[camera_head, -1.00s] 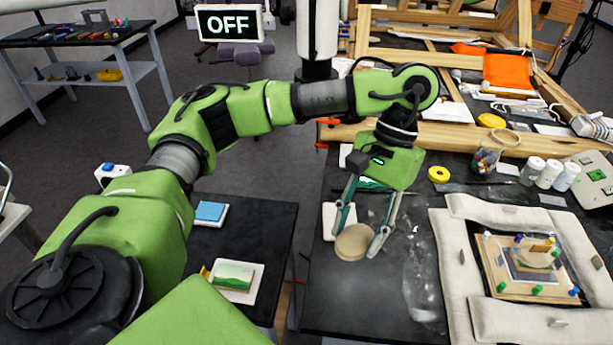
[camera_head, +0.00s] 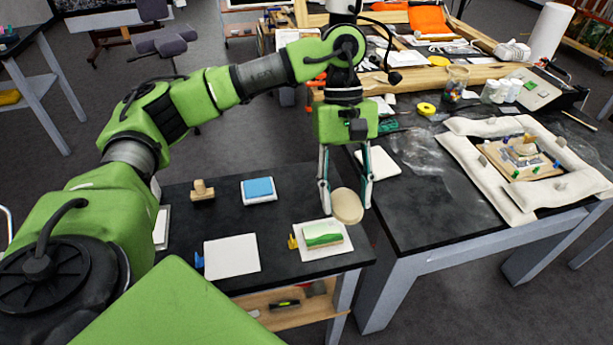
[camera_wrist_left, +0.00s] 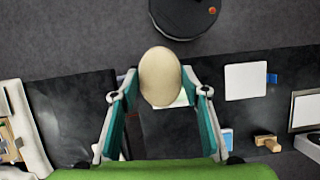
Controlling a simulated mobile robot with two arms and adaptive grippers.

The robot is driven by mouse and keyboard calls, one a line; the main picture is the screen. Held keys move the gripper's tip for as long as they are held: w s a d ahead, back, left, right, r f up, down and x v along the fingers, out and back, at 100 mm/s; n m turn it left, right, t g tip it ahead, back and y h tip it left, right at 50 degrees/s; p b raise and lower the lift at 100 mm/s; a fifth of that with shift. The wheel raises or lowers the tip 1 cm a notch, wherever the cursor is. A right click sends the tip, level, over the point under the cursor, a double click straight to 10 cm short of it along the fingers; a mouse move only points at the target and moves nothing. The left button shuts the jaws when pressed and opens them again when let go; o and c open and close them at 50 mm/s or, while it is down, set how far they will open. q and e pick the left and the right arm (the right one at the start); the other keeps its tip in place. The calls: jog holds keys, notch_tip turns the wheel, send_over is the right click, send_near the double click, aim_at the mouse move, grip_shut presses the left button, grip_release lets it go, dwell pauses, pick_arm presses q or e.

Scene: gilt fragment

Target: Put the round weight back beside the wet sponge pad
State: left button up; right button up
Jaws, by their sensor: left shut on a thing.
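My left gripper (camera_head: 346,204) is shut on the round weight (camera_head: 347,206), a pale beige disc between its fingertips. The weight also shows between the fingers in the left wrist view (camera_wrist_left: 160,76). In the head view it appears over the right end of the low black table, just behind a green-and-white block (camera_head: 323,235) on a white tile. A blue pad (camera_head: 258,188) lies on a white tray farther left and back. I cannot tell for sure which of these is the wet sponge pad. My right gripper is not in view.
On the low black table (camera_head: 290,212) are a wooden-handled block (camera_head: 202,190), a white square (camera_head: 232,256) and small yellow and blue pieces. The higher work table (camera_head: 420,225) stands to the right, with a framed piece (camera_head: 522,158) among padded cushions. Dark bare surface lies between the low table's items.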

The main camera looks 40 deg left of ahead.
pick_arm(q)
jog(key=w+f+n+t+h+b, duration=0.1)
jog(key=w+f+n+t+b, duration=0.2)
jog(key=n, duration=0.7)
pick_arm(e)
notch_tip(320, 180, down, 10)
jog(key=b, duration=0.6)
pick_arm(q)
jog(key=n+t+y+p, duration=0.35)
jog(key=n+y, duration=0.45)
jog(key=n, duration=1.9)
send_near(314, 181)
jog(key=shift+w+a+f, duration=0.2)
jog(key=shift+w, duration=0.2)
jog(key=shift+w+a+f, duration=0.15)
jog(key=shift+w, duration=0.25)
jog(key=shift+w+a+f, duration=0.15)
jog(key=shift+a+f, duration=0.25)
jog(key=shift+f, duration=0.15)
jog(key=f, duration=0.1)
jog(key=f+p, duration=0.2)
jog(key=shift+a, duration=0.25)
jog(key=shift+f, duration=0.35)
jog(key=o, duration=1.4)
jog(key=shift+c, duration=0.2)
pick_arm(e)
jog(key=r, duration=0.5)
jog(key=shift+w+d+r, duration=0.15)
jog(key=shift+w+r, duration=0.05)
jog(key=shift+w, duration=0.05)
